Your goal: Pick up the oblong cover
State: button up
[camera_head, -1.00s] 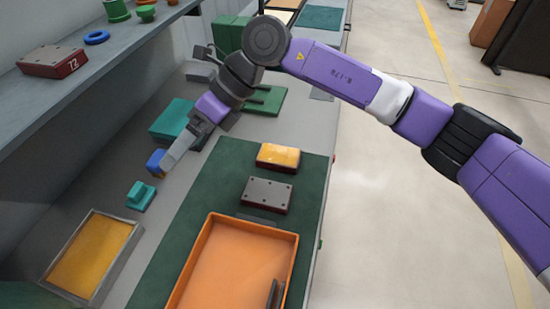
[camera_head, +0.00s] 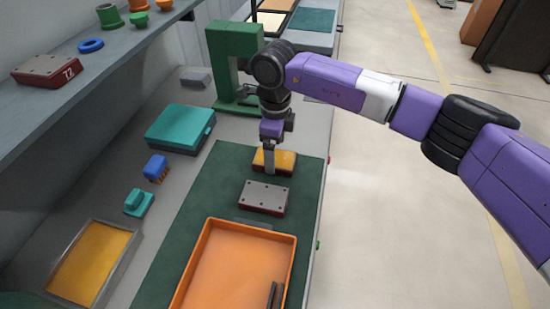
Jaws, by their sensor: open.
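A grey-topped oblong cover (camera_head: 264,197) with dark red sides and small dark holes lies on the green mat (camera_head: 203,214). Just behind it on the mat lies a dark red block with a yellow top (camera_head: 286,161). My gripper (camera_head: 270,172) points down at this yellow-topped block and hides part of it. The fingers are open, seen nearly edge-on. I cannot tell whether they touch the block.
An orange tray (camera_head: 202,250) stands in front of the grey cover. A blue brush (camera_head: 156,167), teal piece (camera_head: 138,203), teal case (camera_head: 180,127) and framed yellow tray (camera_head: 135,240) lie to the left. A green press-like stand (camera_head: 226,65) rises behind my gripper.

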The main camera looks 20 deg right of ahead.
jog(key=shift+f, duration=1.3)
jog(key=shift+r, duration=0.1)
grip_shut()
notch_tip(320, 180, up, 24)
dwell(0.9)
